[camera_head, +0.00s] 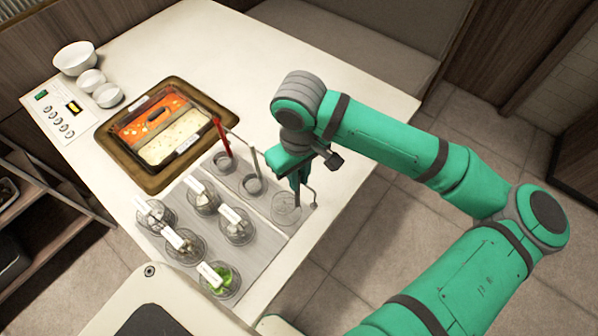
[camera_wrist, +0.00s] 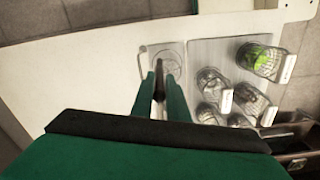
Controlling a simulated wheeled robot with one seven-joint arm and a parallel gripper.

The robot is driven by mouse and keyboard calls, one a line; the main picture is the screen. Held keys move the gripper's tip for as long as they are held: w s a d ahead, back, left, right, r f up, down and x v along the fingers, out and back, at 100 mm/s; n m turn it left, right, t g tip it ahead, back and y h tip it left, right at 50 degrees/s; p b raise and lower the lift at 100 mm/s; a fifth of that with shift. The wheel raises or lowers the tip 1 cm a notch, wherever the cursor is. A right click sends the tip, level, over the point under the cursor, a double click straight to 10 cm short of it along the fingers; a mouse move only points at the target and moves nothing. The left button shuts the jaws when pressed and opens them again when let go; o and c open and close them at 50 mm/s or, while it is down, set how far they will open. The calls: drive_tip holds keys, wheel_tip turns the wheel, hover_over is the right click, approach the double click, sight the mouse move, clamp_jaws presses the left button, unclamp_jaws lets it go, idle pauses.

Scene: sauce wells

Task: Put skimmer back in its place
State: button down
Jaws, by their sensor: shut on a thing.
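My gripper (camera_head: 299,182) is shut on the skimmer's dark handle (camera_wrist: 159,82), over the right end of the narrow grey tray. The skimmer's round, pale mesh head (camera_head: 287,208) appears just below the fingers, at a round place in that tray; I cannot tell whether it rests there or hangs slightly above. In the wrist view the round outline (camera_wrist: 170,58) lies just beyond the fingertips, partly hidden by them. A thin bent metal piece (camera_head: 311,190) stands beside the gripper. In the narrow tray (camera_head: 268,208) two ladles, one red-handled (camera_head: 222,137) and one grey-handled (camera_head: 255,161), stand in round places.
A two-part soup pot (camera_head: 160,127) sits in a brown frame. White bowls (camera_head: 75,57) and a control panel (camera_head: 60,113) are farther left. The far white counter (camera_head: 215,45) is clear.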

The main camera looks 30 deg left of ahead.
drive_tip(key=shift+f, duration=2.6)
drive_tip(key=c, duration=0.8)
unclamp_jaws()
drive_tip(key=shift+c, duration=0.2)
drive_tip(key=shift+r, duration=0.2)
drive_tip(key=shift+r, duration=5.35)
